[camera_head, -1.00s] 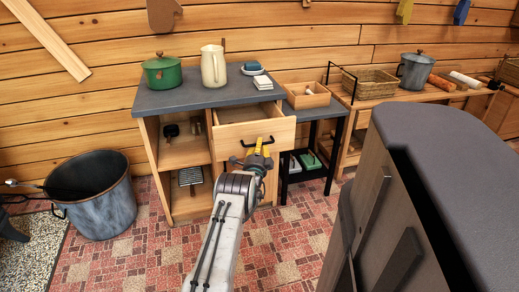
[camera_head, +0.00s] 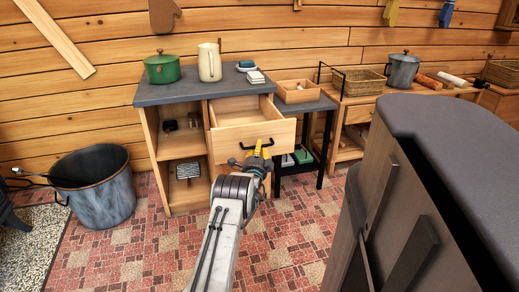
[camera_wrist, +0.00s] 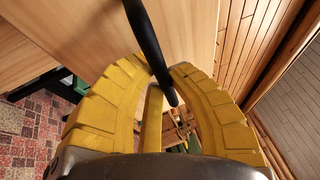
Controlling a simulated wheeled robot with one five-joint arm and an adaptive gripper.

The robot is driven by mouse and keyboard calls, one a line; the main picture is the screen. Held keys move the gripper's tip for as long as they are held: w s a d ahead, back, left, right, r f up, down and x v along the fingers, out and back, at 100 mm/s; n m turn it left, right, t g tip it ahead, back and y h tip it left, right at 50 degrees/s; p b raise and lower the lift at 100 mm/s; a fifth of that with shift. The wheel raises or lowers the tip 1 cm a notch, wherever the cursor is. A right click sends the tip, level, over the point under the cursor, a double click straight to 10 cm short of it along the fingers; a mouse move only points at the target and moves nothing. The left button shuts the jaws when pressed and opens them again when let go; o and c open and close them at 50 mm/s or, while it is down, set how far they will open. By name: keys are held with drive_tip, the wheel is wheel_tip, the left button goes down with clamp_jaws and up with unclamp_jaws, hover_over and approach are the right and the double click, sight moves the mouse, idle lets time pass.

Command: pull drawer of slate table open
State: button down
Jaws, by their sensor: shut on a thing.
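The slate table (camera_head: 186,95) stands against the log wall, with a dark grey top and a light wood body. Its drawer (camera_head: 256,134) is pulled well out and its inside shows from above. My gripper (camera_head: 259,152) is at the drawer front. In the wrist view my yellow fingers (camera_wrist: 160,85) are shut around the black handle (camera_wrist: 148,40) of the drawer. The light wood drawer front also shows in the wrist view (camera_wrist: 85,35). The fingers and my arm hide part of the handle and of the table's lower right side.
A green pot (camera_head: 160,67), a cream jug (camera_head: 209,62) and a small dish stand on the slate top. A metal bucket (camera_head: 93,190) stands at left. A dark-topped cabinet (camera_head: 445,130) is close at right. Tiled floor (camera_head: 150,250) in front of the table is free.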

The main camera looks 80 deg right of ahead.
drive_tip(key=shift+w, duration=0.25)
drive_tip(key=c, duration=1.4)
unclamp_jaws()
drive_tip(key=shift+o, duration=1.4)
drive_tip(key=shift+s, duration=0.1)
drive_tip(key=a+f, duration=0.2)
drive_tip(key=a, duration=0.9)
drive_tip(key=shift+a, duration=0.4)
